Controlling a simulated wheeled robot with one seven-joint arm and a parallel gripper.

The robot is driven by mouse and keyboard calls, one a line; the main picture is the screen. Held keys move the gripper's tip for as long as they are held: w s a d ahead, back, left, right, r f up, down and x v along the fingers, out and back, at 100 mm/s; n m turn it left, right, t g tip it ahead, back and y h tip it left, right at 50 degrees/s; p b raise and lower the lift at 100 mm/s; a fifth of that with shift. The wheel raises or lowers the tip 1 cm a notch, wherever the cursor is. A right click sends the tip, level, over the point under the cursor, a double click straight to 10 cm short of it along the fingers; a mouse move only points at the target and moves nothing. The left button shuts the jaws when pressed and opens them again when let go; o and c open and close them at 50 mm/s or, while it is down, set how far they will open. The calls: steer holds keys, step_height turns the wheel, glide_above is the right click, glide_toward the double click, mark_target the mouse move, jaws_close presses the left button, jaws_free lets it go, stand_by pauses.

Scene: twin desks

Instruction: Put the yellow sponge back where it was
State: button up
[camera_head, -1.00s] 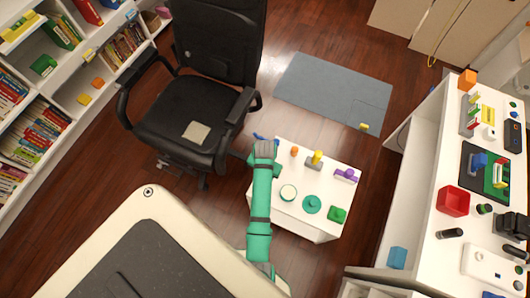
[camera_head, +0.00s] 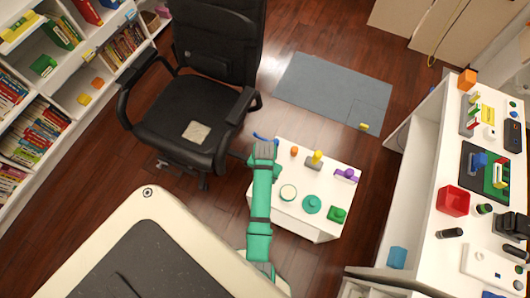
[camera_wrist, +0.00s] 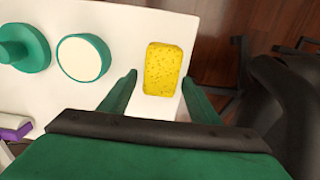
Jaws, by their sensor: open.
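The yellow sponge (camera_wrist: 163,69) lies flat near the edge of the small white table (camera_wrist: 152,18) in the wrist view. My gripper (camera_wrist: 159,79) is open, with one finger on each side of the sponge and a gap on both sides. I cannot tell how high the fingertips are above the tabletop. In the head view my green arm reaches over the left side of the white table (camera_head: 327,215). The sponge is hidden there behind my arm.
A green-rimmed round piece (camera_wrist: 83,57) and a green knobbed disc (camera_wrist: 22,48) stand beside the sponge. The table also bears an orange piece (camera_head: 294,152), a purple piece (camera_head: 346,175) and a green block (camera_head: 338,214). A black office chair (camera_head: 185,115) stands close to the left.

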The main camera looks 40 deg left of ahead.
step_height(320, 180, up, 11)
steer(key=s+d+f+m+t+y, duration=0.1)
steer(key=s+d+t, duration=0.25)
steer(key=d, duration=0.35)
steer(key=s+d+f+t+y, duration=0.1)
steer(key=s+d+t, duration=0.25)
steer(key=d, duration=0.45)
steer(key=s+d+r+t, duration=0.2)
steer(key=s+d+r, duration=0.1)
steer(key=r, duration=0.4)
steer(key=s+d+r+m+t+h, duration=0.1)
steer(key=s+d+r+t, duration=0.2)
steer(key=r, duration=0.5)
steer(key=s+d+r+t+h, duration=0.1)
steer(key=s+d+r+t, duration=0.2)
steer(key=r, duration=0.5)
steer(key=shift+s+r+m, duration=0.2)
steer(key=shift+s+m, duration=0.1)
steer(key=shift+s, duration=0.4)
steer(key=shift+d, duration=0.1)
